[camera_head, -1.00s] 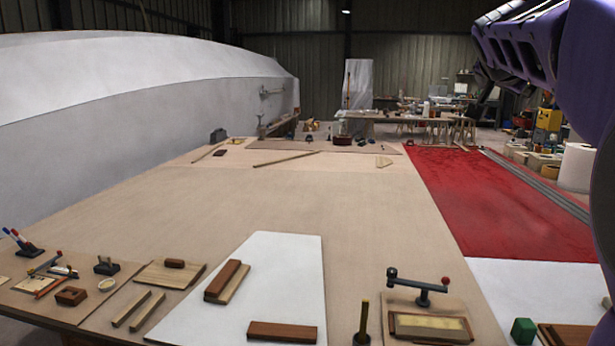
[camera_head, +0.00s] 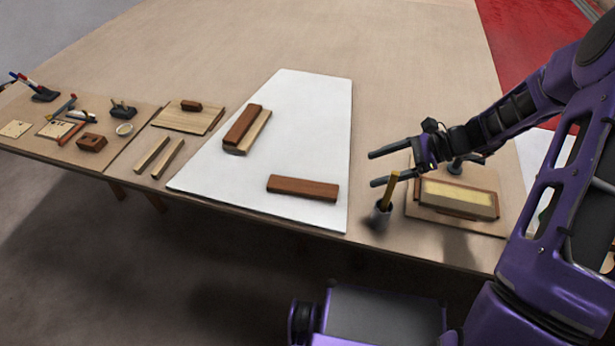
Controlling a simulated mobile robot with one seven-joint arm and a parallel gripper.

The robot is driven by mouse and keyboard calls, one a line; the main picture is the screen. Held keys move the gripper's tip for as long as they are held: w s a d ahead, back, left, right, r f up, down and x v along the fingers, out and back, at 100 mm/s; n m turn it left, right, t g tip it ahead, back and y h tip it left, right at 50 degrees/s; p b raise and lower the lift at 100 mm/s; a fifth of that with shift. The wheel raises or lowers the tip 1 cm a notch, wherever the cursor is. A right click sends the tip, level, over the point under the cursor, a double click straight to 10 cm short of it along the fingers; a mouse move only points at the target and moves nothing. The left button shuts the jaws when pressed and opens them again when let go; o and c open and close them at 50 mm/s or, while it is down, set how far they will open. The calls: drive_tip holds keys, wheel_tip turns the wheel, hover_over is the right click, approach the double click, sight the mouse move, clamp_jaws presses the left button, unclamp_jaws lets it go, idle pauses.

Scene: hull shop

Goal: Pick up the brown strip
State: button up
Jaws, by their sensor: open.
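Two brown strips lie on the white sheet (camera_head: 205,172). One brown strip (camera_head: 302,188) lies flat by itself near the sheet's front right. The other brown strip (camera_head: 243,124) lies on or against a pale wood strip (camera_head: 256,132) farther back and left; I cannot tell how far it overlaps it. My gripper (camera_head: 375,169) is open and empty, its two dark fingers pointing left. In the picture it is to the right of the lone brown strip and apart from it.
A dark cup (camera_head: 381,218) with a yellow-handled tool stands below my gripper. A board with a yellow-topped block (camera_head: 457,196) is at right. Two pale strips (camera_head: 152,153), a wood board (camera_head: 187,117) and small tools are left. The table beyond the sheet is clear.

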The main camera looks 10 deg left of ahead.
approach(304, 186)
drive_tip(key=shift+w+a+f+y+b, duration=0.15)
drive_tip(key=shift+a+f+b, duration=0.1)
drive_tip(key=shift+a+f, duration=0.35)
drive_tip(key=shift+w+a+f+y+b, duration=0.1)
drive_tip(key=shift+a+f+y+b, duration=0.1)
drive_tip(key=shift+a+f, duration=0.45)
drive_tip(key=shift+s+x, duration=0.2)
drive_tip(key=shift+x, duration=1.1)
drive_tip(key=shift+s+x, duration=0.15)
drive_tip(key=shift+x, duration=1.15)
drive_tip(key=shift+r, duration=0.25)
clamp_jaws()
